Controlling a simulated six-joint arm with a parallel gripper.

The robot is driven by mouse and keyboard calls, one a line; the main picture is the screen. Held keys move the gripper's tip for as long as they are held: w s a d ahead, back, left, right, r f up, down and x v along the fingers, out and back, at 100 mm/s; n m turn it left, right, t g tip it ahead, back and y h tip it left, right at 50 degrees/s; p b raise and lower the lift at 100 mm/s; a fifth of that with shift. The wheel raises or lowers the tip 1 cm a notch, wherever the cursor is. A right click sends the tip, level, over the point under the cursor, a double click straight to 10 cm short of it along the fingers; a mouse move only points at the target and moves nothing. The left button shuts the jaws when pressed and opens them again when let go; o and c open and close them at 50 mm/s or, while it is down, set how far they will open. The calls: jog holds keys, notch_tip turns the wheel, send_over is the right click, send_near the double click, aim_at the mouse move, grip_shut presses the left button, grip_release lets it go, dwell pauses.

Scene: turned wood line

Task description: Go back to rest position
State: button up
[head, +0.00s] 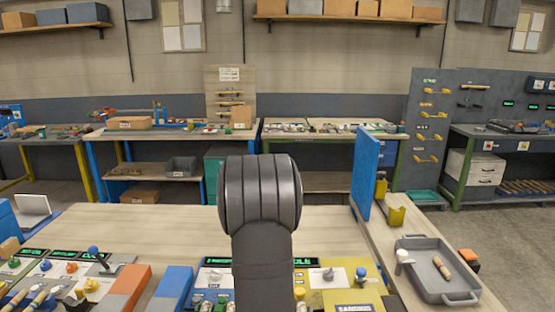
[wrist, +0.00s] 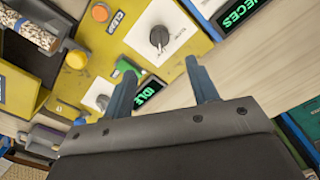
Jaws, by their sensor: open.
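My gripper (wrist: 158,82) shows in the wrist view with its two blue-grey fingers spread apart and nothing between them. Its fingertips are over a yellow control panel (wrist: 103,53) and the bare wood beside it. The panel carries a black knob (wrist: 159,37), an orange button (wrist: 100,12), a green switch (wrist: 127,67) and a green display reading IDLE (wrist: 148,93). I cannot tell the height of the fingers above the panel. In the head view my dark arm stands upright in the middle and hides part of the panels; the gripper does not show there.
A grey tray (head: 412,268) with a turned wood piece (head: 441,268) lies at the right. A blue upright board (head: 364,173) stands at the table's right side. Several control panels line the near edge. The wooden tabletop (head: 150,228) beyond them is clear. Workbenches stand farther back.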

notch_tip(320, 180, up, 6)
notch_tip(320, 180, down, 17)
jog(key=shift+s, duration=0.1)
jog(key=n, duration=0.3)
jog(key=shift+n, duration=0.4)
jog(key=n, duration=0.9)
jog(key=shift+a, duration=0.1)
jog(key=shift+n, duration=2.2)
